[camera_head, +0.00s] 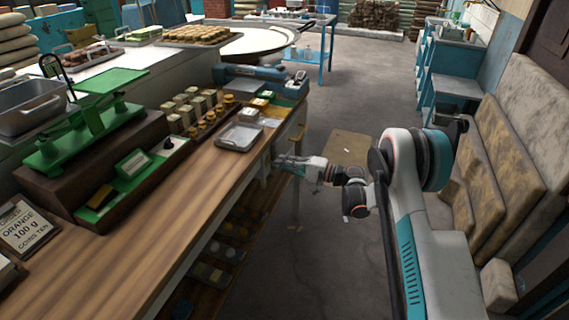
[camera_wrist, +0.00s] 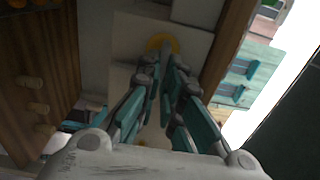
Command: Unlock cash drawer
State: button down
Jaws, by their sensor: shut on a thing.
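My gripper (camera_head: 284,163) reaches in at the front of the wooden counter (camera_head: 150,235), just below its top near the far right end. In the wrist view my gripper (camera_wrist: 165,62) has its teal and grey fingers close together. The fingertips meet on a small grey piece, likely the key, in front of a yellow round lock fitting (camera_wrist: 157,42). The fitting sits on a pale drawer front (camera_wrist: 198,42). The fingertips hide most of the key and the middle of the lock. In the head view, the counter edge and my gripper hide the lock. The drawer looks closed.
A metal tray (camera_head: 239,137), small jars and a green scale (camera_head: 80,140) stand on the counter. Shelves with jars (camera_head: 225,250) are below it. Open floor (camera_head: 330,260) lies to the right, with sacks (camera_head: 480,200) against the right wall.

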jog(key=c, duration=1.8)
grip_release()
jog(key=shift+o, duration=0.2)
jog(key=v, duration=1.2)
